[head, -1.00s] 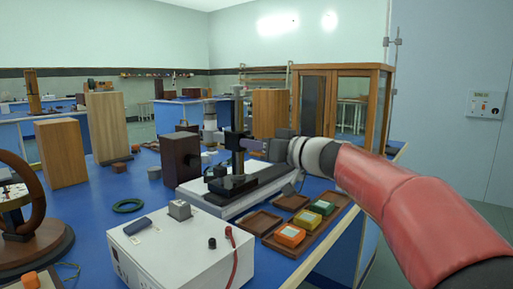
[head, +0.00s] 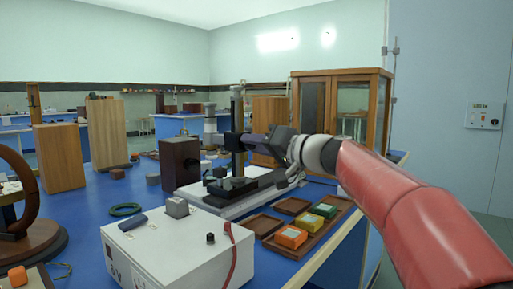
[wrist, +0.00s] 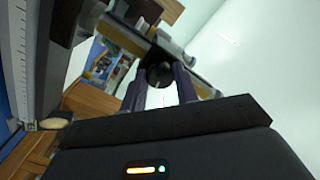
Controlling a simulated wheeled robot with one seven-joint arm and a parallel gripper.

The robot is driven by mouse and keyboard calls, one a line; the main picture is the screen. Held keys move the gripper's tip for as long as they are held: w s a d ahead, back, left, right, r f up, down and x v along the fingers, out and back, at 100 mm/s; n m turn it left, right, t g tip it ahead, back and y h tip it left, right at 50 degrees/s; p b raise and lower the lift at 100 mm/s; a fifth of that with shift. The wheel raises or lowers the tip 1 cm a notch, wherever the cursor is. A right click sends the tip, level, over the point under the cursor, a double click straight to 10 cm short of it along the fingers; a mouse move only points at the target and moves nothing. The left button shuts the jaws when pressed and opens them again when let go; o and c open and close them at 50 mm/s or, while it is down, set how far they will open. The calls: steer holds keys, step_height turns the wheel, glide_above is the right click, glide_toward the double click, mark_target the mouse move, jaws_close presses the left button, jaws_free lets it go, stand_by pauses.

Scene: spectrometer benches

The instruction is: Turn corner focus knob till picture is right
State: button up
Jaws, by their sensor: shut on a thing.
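A black upright instrument (head: 238,115) with a column and foot stands on a white base plate (head: 215,203) on the blue bench. My gripper (head: 252,142) reaches in from the right, its fingers against the upper part of this instrument. In the wrist view, my gripper (wrist: 159,82) has its two purple-grey fingers on either side of a dark round knob (wrist: 157,73), shut on it. The knob sits on a bar-shaped part of the instrument that crosses the view diagonally. In the head view the knob is hidden by the fingers. No focus picture can be made out.
A white box (head: 178,248) with a red lead stands in front. A brown tray (head: 330,225) with orange, green and yellow blocks lies to the right. A dark brown box (head: 180,163) is left of the instrument. A glazed wooden cabinet (head: 340,75) stands behind.

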stand_by(0.3)
steer(key=o, duration=1)
steer(key=shift+c, duration=0.2)
steer(key=b+v, duration=0.1)
steer(key=v, duration=0.6)
steer(key=shift+s+d+b, duration=0.25)
steer(key=shift+d+b, duration=0.1)
steer(key=shift+b, duration=0.05)
